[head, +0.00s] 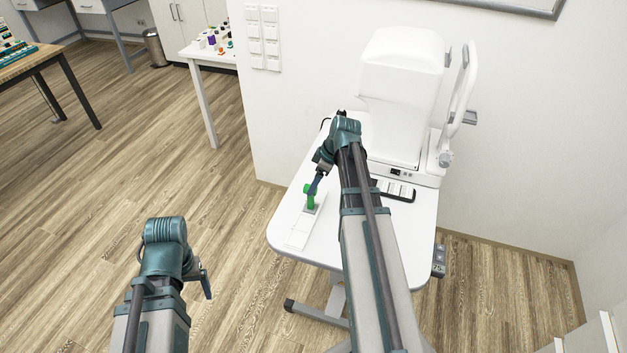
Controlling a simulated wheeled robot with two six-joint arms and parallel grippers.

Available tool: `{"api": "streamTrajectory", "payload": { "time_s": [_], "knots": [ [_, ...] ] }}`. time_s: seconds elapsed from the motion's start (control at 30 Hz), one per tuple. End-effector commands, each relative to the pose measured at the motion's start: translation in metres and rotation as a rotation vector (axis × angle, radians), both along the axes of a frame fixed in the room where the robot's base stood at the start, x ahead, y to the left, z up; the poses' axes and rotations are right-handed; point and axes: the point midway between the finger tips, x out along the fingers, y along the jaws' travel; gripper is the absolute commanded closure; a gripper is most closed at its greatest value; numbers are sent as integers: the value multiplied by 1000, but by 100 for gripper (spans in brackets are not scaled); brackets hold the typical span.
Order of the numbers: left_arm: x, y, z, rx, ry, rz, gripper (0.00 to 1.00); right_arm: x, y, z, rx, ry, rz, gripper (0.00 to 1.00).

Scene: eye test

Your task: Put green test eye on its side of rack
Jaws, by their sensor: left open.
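The green test eye (309,198) is a small bright green piece at the left part of the white table. It is at the far end of a pale strip (298,232), which may be the rack; its sides cannot be told apart. My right gripper (314,187) points down right at the green test eye and overlaps it. Its fingers are too small and dark to show whether they grip it. My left gripper (206,286) is over the floor, left of the table and well away from the test eye, open and empty.
A large white eye-test machine (402,90) stands at the back of the white table (408,225). A dark-edged card or device (396,191) lies beside my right arm. A side table (208,58) with small coloured items is further back. Open floor lies left.

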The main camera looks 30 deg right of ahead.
Motion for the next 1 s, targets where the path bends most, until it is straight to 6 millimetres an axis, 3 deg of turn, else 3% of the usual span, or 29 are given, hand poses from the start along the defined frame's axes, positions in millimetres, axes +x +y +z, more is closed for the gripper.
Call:
{"api": "streamTrajectory", "payload": {
  "time_s": [0.03, 0.53, 0.7, 1.0],
  "knots": [
    [0, 0, 15, 0, 0, 0, 14, -2, -2, 15, 0, 0, -1, 24],
    [0, 0, 91, 0, 0, 0, 14, -23, -20, 91, 0, 0, -1, 24],
    [0, 0, 103, 0, 0, -1, 14, -27, -23, 103, 0, 0, 0, 24],
    [0, 0, 102, 0, 0, -1, 14, -28, -24, 102, 0, 0, 0, 24]
  ]
}}
